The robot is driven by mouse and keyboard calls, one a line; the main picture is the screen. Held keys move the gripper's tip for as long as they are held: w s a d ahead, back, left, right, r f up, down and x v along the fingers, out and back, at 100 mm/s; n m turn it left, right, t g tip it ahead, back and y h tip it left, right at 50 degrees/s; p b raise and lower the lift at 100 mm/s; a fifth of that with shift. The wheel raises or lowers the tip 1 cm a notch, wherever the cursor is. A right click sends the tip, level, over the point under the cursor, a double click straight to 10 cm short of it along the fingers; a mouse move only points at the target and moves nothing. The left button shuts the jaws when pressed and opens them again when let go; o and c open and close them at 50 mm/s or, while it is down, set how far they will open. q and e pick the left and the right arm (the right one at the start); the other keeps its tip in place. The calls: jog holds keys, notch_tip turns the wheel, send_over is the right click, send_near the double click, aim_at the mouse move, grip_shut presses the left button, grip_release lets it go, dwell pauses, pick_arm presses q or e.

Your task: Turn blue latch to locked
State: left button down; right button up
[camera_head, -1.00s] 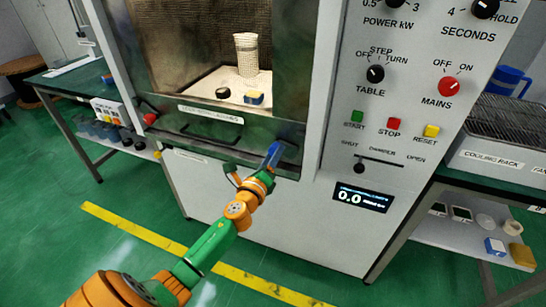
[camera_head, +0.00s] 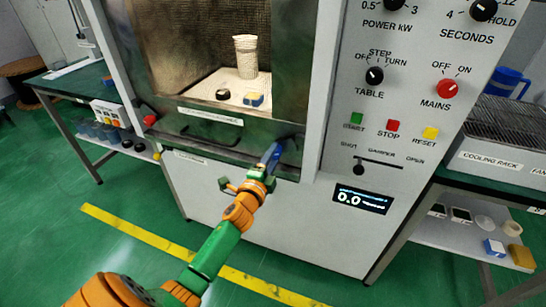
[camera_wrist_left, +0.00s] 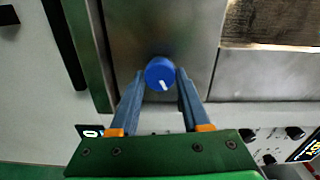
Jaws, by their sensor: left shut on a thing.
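The blue latch (camera_wrist_left: 160,74) is a round knob on the metal front of the microwave generator. Its white pointer mark slants down and slightly right in the left wrist view. My left gripper (camera_wrist_left: 160,80) is shut on the latch, with one finger on each side of the knob. In the head view my left gripper (camera_head: 271,155) reaches the lower right of the door frame. There its fingers largely hide the latch. My right gripper is not in view.
The control panel right of the door has a black table knob (camera_head: 374,75), a red mains knob (camera_head: 447,88) and a display (camera_head: 361,199). A white cylinder (camera_head: 246,57) stands inside the chamber. A cooling rack (camera_head: 500,130) stands at right.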

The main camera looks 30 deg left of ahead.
pick_arm(q)
jog(key=shift+n, duration=0.5)
jog(key=shift+c, duration=1.8)
grip_release()
jog(key=shift+s, duration=0.1)
jog(key=v, duration=0.7)
